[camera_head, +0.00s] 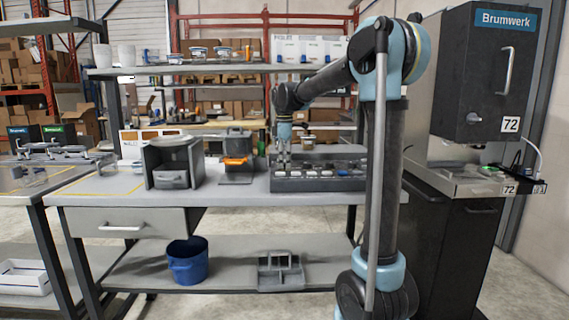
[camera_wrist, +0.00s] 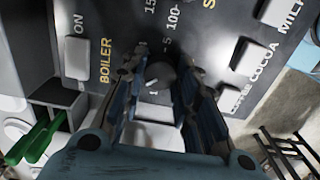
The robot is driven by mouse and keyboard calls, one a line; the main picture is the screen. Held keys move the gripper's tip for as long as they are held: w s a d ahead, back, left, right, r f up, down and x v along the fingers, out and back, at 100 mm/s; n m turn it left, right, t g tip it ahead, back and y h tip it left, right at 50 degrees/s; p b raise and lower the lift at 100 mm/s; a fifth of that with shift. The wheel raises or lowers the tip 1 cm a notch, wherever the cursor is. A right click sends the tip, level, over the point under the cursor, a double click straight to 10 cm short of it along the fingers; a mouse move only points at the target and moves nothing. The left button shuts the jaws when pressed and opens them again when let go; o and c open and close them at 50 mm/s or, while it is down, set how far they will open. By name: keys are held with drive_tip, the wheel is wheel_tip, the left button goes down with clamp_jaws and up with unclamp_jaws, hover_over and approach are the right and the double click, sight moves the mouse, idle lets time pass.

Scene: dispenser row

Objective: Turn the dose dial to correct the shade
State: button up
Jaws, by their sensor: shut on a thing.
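In the wrist view a dark round dial (camera_wrist: 160,76) sits on a dark panel (camera_wrist: 205,22) beside the printed marks 5, 100 and 15, the last cut off. My gripper (camera_wrist: 160,64) has one finger on each side of this dial and is shut on it. The fingers hide part of the dial and its markings. In the head view my gripper (camera_head: 283,158) reaches down to the left part of the dark panel (camera_head: 290,184) on the bench. The dial is too small to make out there. No shade readout can be made out.
In the wrist view, pale buttons (camera_wrist: 77,58) flank the dial, with labels ON, BOILER, COCOA and MILK. Green handles (camera_wrist: 40,140) are at lower left. A grey box unit (camera_head: 174,162) and an orange-fronted stand (camera_head: 236,165) stand left of the panel. A Brumwerk cabinet (camera_head: 484,75) is at right.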

drive_tip(key=shift+w+m, duration=0.1)
drive_tip(key=shift+m, duration=0.2)
drive_tip(key=m, duration=0.3)
drive_tip(key=shift+m, duration=0.3)
drive_tip(key=m, duration=0.4)
drive_tip(key=shift+m, duration=0.3)
drive_tip(key=m, duration=0.4)
drive_tip(key=shift+m, duration=0.3)
drive_tip(key=shift+w+m, duration=0.1)
drive_tip(key=shift+m, duration=2.1)
drive_tip(key=o, duration=1.1)
